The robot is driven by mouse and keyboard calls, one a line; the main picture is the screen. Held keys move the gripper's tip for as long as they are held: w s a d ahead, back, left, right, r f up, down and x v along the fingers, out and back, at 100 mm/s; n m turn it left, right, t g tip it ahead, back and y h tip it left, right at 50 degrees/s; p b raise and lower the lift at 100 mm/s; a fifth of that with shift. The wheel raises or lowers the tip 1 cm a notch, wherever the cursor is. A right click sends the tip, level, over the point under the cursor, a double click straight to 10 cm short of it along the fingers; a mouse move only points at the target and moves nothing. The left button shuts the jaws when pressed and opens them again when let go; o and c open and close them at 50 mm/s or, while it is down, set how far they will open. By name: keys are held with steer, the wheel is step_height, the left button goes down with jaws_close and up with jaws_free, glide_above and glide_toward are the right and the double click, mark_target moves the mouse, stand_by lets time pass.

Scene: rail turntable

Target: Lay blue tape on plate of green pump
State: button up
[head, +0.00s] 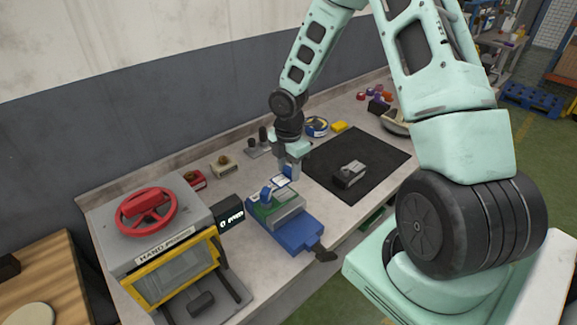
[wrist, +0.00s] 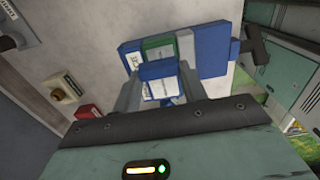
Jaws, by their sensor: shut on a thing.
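My gripper (head: 291,164) points down over the bench and is shut on a blue piece (head: 287,171), which I take to be the blue tape. In the wrist view the blue tape (wrist: 158,71) shows between the two fingers, with a blue and white part beside it. The green pump (head: 262,209) sits on a blue vise-like base (head: 293,236), just below and to the left of my gripper. The wrist view shows the green pump (wrist: 157,43) partly behind the tape. I cannot tell whether the tape touches the pump, and its plate is not clearly visible.
A grey hand press (head: 150,262) with a red wheel stands at the left. A black mat (head: 385,150) with a grey device (head: 350,174) lies to the right. A red box (head: 195,180) and a beige device (head: 222,166) stand near the wall.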

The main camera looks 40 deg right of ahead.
mark_target(288, 175)
steer(key=shift+f+b, duration=1.65)
steer(key=shift+f, duration=1.1)
steer(key=shift+f, duration=0.3)
steer(key=o, duration=1)
steer(key=shift+o, duration=0.2)
step_height(288, 175, up, 18)
steer(key=f, duration=0.1)
steer(key=s+a+m+b, duration=0.2)
steer(key=s+a, duration=0.2)
steer(key=a, duration=0.4)
steer(key=s+a+m+b, duration=0.15)
steer(key=s+a, duration=0.25)
steer(key=a, duration=0.5)
steer(key=s+a+f+m+b, duration=0.1)
steer(key=s+a+m, duration=0.2)
steer(key=s, duration=0.5)
steer(key=s+a+f+m+b, duration=0.1)
steer(key=s+a+m, duration=0.3)
steer(key=s+a, duration=0.2)
steer(key=shift+s+a+y, duration=0.2)
steer(key=shift+s+y, duration=0.1)
steer(key=shift+s, duration=0.85)
